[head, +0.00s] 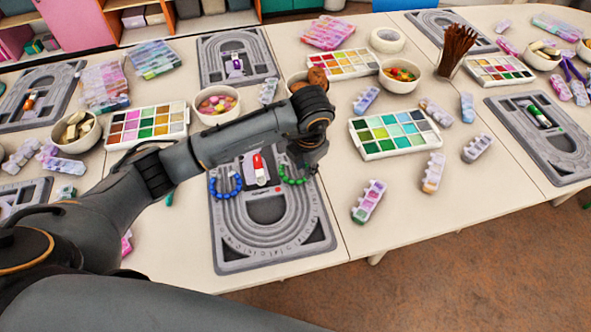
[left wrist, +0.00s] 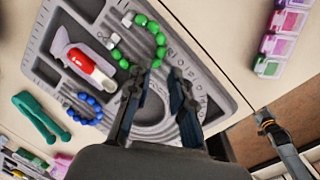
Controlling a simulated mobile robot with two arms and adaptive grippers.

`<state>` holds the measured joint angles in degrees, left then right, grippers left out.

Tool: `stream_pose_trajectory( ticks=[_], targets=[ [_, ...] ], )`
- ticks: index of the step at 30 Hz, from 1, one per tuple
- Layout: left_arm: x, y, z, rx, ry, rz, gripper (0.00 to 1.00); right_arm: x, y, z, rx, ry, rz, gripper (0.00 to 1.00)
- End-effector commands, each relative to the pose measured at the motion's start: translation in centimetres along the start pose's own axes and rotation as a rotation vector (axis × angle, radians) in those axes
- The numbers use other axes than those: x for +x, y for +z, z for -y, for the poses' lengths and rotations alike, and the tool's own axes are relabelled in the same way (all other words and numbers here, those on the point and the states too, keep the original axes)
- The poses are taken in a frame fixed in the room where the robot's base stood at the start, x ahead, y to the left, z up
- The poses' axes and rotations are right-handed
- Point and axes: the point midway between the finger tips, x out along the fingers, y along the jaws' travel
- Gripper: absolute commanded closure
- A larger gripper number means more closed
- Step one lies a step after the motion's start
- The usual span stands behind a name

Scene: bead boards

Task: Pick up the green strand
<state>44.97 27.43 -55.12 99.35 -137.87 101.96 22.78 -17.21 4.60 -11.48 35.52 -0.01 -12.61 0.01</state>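The green strand (head: 293,181) is a curved string of green beads on the grey bead board (head: 272,262) in front of me. In the left wrist view the strand (left wrist: 160,40) also shows a few white beads at one side. My left gripper (head: 308,163) is above the strand's side of the board and partly covers it in the head view. In the left wrist view its two fingers (left wrist: 156,82) are apart with nothing between them, close to the strand's near end.
A blue strand (head: 226,192) and a red-and-white tool (head: 260,168) lie on the same board. A paint-colour bead tray (head: 395,157) and several small bead boxes (head: 368,202) stand to the right. Bowls (head: 217,117) stand behind. The table's front edge is close.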

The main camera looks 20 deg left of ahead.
Motion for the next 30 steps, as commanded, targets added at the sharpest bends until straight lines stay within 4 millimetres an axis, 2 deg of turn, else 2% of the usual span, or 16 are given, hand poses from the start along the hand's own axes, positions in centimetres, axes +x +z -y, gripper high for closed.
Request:
stream_pose_trajectory(
  ticks=[4, 12, 20, 21, 24, 30],
  targets=[
    [1.1, 0.0, 0.0, -0.001, -0.002, -0.003, 0.78, -0.5, 0.0, 0.0, 0.0, 0.0, 0.001, 0.6],
    [4.9, 0.0, -0.1, -0.001, -0.002, -0.001, 0.78, -1.3, -0.1, 0.0, 0.0, 0.0, 0.001, 0.6],
    [5.4, 0.1, -0.1, 0.001, -0.001, 0.002, 0.78, -1.2, -0.1, 0.0, 0.0, 0.0, 0.001, 0.6],
    [5.4, 0.1, -0.1, 0.001, -0.001, 0.002, 0.8, -1.2, -0.1, 0.0, 0.0, 0.0, 0.001, 0.6],
    [5.4, 0.1, -0.1, 0.001, -0.001, 0.002, 1.0, -1.2, -0.1, 0.0, 0.0, 0.0, 0.001, 0.6],
    [5.3, 0.1, -0.1, 0.001, -0.001, 0.002, 1.0, -1.2, -0.1, 0.0, 0.0, 0.0, 0.0, 0.6]
  ],
)
